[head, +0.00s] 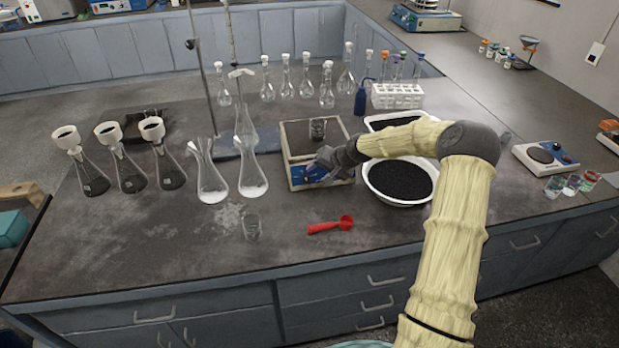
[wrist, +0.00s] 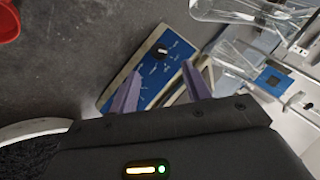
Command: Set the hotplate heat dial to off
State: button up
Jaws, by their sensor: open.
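The hotplate (head: 296,137) is a box with a dark top, pale sides and a blue front panel, at the middle of the bench in the head view. In the wrist view its blue panel (wrist: 157,83) shows tilted, with a black round dial (wrist: 162,50) bearing a light mark. I cannot read the setting. My gripper (head: 321,165) is in front of the panel in the head view and hides part of it. In the wrist view my gripper's two purple fingers (wrist: 160,70) are apart and empty, pointing toward the panel, with the dial just beyond the fingertips.
A glass beaker (head: 318,128) stands on the hotplate. Two flasks (head: 252,180) stand close at its left, and a white basin of black grains (head: 371,186) at its right.

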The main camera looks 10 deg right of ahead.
aim_at(308, 179)
jog(key=p+x, duration=0.1)
jog(key=x, duration=0.7)
jog(key=shift+w+d+f, duration=0.1)
jog(key=shift+w+f, duration=0.1)
jog(key=shift+f, duration=0.05)
jog(key=c, duration=1)
